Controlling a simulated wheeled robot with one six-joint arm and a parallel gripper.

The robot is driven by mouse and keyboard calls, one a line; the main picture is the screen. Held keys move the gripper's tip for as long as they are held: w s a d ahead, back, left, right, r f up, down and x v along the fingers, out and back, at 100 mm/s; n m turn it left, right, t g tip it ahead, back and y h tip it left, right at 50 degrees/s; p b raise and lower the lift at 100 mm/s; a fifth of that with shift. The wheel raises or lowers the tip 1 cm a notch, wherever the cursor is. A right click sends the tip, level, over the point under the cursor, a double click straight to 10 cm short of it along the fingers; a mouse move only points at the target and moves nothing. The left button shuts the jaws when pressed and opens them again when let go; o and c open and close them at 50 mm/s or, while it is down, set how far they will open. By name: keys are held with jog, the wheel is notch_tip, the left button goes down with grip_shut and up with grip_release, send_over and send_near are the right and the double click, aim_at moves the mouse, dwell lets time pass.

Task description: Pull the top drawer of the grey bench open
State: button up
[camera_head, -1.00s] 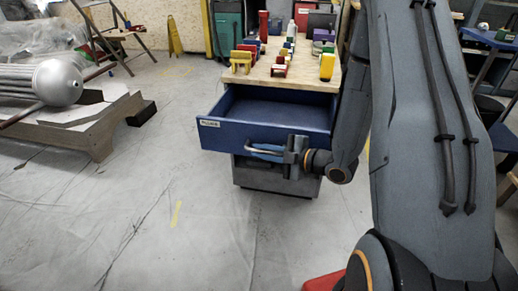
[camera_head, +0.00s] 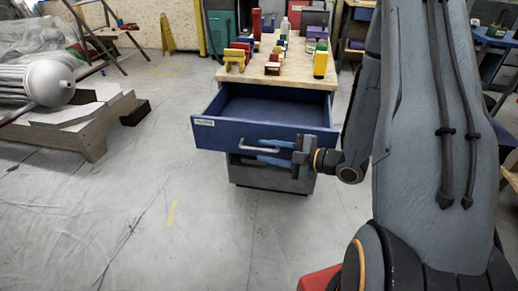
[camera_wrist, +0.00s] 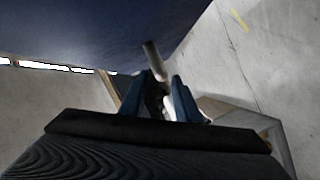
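The grey bench (camera_head: 285,177) has a pale wooden top (camera_head: 255,77). Its blue top drawer (camera_head: 218,136) stands well out from the body and looks empty inside. A silver bar handle (camera_head: 250,148) runs across the drawer front. My gripper (camera_head: 260,151) is at the right part of the handle, with its blue fingers spread above and below the bar. In the wrist view the bar (camera_wrist: 152,53) reaches down between the two separated fingertips (camera_wrist: 163,77), and the dark blue drawer (camera_wrist: 90,32) fills the upper left.
Several coloured blocks (camera_head: 235,58) stand on the bench top. A low wooden platform with a grey cylinder (camera_head: 45,82) lies at the left. Something red (camera_head: 318,281) is on the floor close to my base. The floor (camera_head: 130,215) in front and left is clear.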

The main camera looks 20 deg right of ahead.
jog(key=shift+v, duration=1.8)
